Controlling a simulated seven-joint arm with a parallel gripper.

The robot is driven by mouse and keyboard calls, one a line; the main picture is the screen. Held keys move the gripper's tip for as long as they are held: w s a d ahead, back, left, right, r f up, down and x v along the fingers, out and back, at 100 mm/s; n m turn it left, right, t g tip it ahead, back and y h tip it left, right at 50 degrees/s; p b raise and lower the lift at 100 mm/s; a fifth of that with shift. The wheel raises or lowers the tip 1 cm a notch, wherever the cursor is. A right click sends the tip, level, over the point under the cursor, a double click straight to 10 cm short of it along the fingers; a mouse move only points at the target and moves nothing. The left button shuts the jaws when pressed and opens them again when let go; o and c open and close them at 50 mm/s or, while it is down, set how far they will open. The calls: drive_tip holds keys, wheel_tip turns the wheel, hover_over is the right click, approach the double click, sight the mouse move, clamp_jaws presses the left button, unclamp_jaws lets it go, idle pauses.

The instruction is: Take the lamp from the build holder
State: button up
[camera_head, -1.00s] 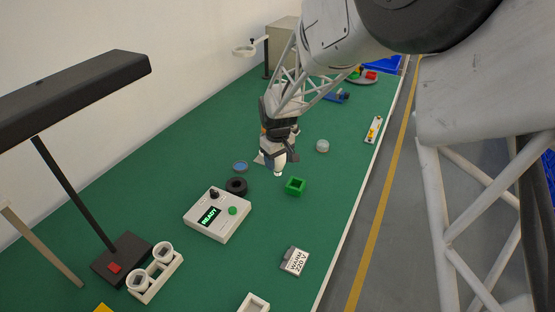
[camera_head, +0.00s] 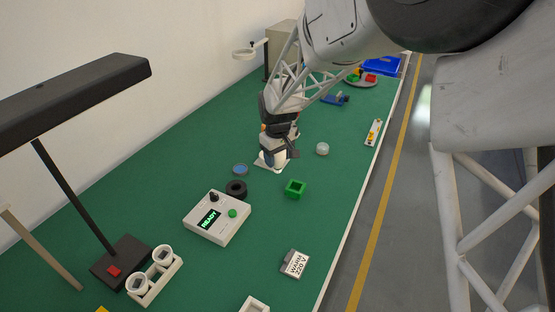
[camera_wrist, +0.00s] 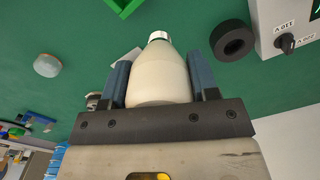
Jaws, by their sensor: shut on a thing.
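The lamp shows in the wrist view as a cream bulb (camera_wrist: 160,78) with a silver cap at its far end. My gripper (camera_wrist: 160,85) is shut on it, with one blue-grey finger on each side. In the head view my gripper (camera_head: 277,148) is low over the green bench. A white plate (camera_head: 262,164), apparently the build holder, shows right under it. The gripper hides most of the lamp there. I cannot tell whether the lamp touches the holder.
The READY box (camera_head: 217,218) is nearer the camera. Bench between block and right edge is clear.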

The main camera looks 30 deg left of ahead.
drive_tip(key=shift+r, duration=1)
